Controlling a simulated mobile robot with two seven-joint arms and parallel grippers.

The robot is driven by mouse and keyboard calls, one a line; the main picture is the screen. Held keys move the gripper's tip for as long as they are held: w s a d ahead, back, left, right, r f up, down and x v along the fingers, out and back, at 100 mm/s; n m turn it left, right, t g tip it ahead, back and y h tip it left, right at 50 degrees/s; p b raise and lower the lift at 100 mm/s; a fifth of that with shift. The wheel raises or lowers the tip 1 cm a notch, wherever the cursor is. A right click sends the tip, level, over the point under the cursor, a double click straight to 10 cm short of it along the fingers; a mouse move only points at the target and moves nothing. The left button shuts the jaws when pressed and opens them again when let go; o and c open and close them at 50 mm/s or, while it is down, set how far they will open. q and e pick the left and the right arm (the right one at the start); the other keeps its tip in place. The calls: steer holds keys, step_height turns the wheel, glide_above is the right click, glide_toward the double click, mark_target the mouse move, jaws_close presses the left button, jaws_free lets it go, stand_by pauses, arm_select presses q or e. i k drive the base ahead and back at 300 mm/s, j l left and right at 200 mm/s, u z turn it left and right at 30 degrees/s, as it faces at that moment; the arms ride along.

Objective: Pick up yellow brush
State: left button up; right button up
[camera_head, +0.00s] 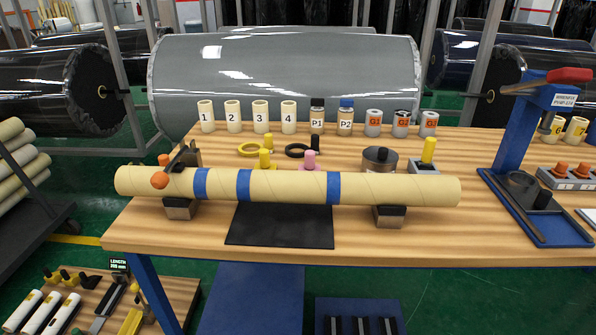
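I cannot tell for certain which item is the yellow brush. A small yellow-handled item (266,152) stands behind the long tan tube, its lower part hidden. Another yellow upright handle (429,150) stands in a grey block (424,167) at the right of the tube. A yellow piece (131,321) lies on the low side table at the lower left. Neither of my grippers shows in this view.
The tan tube (290,187) with blue bands spans the wooden table (480,240) on two supports. Numbered cups (260,117) and jars (317,116) line the back. A blue press (522,120) stands at right. A black mat (280,228) lies in front.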

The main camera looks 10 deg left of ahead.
mark_target(426, 164)
steer(key=i+u, duration=0.2)
steer(key=u, duration=0.15)
steer(key=i+l+u, duration=0.1)
steer(key=u, duration=0.25)
steer(key=i, duration=0.1)
